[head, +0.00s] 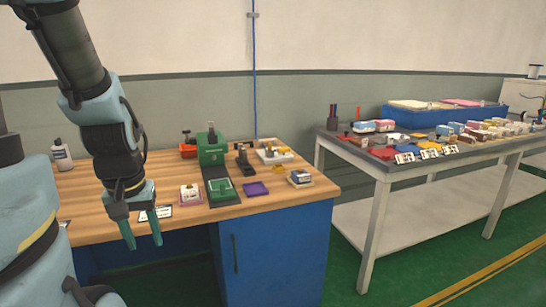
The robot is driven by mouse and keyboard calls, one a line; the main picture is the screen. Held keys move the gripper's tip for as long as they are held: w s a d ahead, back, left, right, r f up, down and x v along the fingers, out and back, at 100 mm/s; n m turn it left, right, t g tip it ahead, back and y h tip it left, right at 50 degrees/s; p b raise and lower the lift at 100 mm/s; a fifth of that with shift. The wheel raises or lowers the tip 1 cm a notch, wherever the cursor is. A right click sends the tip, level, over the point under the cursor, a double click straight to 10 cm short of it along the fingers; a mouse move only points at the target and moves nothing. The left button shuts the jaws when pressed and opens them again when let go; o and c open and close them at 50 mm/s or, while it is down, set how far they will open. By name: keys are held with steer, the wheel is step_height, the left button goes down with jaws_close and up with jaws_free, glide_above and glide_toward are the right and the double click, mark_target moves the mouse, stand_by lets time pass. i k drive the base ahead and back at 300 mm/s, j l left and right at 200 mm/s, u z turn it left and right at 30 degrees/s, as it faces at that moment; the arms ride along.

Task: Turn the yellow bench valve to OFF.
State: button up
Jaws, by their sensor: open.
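A small yellow part (284,150) sits on a white base at the back right of the wooden workbench (110,178). It looks like the yellow bench valve, but its handle direction and any OFF mark are too small to read. A second small yellow piece (279,169) lies just in front of the white base. My gripper (142,232) is open and empty, with its fingers pointing down at the bench's front edge on the left. It is well to the left of the yellow parts and apart from them.
A green press-like fixture (211,152) stands mid-bench, between my gripper and the yellow parts. A purple tray (256,189), a small block stack (300,177) and a white-pink item (189,194) lie near the front. A grey table (384,168) with many items stands right.

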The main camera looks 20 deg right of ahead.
mark_target(284, 150)
steer(key=i+l+u, duration=0.25)
steer(key=l, duration=0.55)
steer(key=i+l+u, duration=0.1)
steer(key=l+u, duration=0.2)
steer(key=l, duration=0.45)
steer(key=l+u, duration=0.25)
steer(key=l, duration=0.55)
